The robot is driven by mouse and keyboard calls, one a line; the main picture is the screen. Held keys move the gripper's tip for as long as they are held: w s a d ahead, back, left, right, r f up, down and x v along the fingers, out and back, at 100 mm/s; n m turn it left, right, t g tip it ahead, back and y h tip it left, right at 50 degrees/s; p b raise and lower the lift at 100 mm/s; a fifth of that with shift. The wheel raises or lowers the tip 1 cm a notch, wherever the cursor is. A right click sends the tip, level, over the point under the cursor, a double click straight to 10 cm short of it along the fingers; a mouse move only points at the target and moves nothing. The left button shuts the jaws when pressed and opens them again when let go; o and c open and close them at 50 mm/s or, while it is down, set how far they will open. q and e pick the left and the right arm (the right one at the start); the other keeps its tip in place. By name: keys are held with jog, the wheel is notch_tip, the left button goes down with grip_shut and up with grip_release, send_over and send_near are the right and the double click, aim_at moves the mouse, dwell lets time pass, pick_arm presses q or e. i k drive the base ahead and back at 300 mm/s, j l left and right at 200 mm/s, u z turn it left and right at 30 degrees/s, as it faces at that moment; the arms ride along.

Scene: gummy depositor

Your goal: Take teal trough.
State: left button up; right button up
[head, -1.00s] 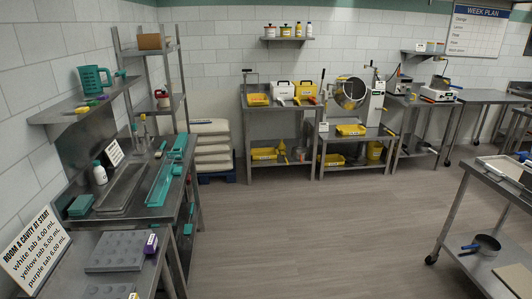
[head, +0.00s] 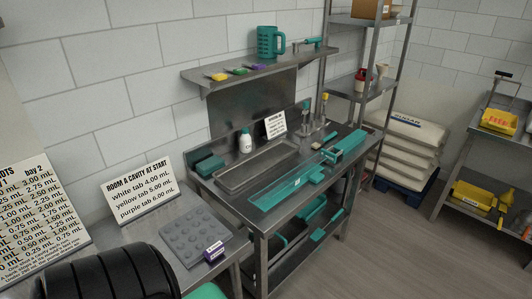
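A long, shallow teal trough (head: 280,194) lies on the right front part of the steel bench, running from its front edge toward the back right. More teal trays or troughs (head: 313,213) lie on the shelf under the bench, partly hidden by the bench. Neither of my grippers is in view.
The steel bench (head: 238,203) also bears a sunken steel tray (head: 228,183), a teal box (head: 206,166) and a white bottle (head: 245,143). A grey cavity mould (head: 192,238) lies on the nearer table. A wall shelf (head: 210,84) hangs above. Open floor (head: 410,235) lies right.

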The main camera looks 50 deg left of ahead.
aim_at(268, 197)
jog(key=i+u, duration=0.45)
jog(key=i+l+u, duration=0.2)
jog(key=u, duration=0.3)
jog(key=i+l+u, duration=0.3)
jog(key=u, duration=0.15)
jog(key=i+l+u, duration=0.3)
jog(key=l+u, duration=0.15)
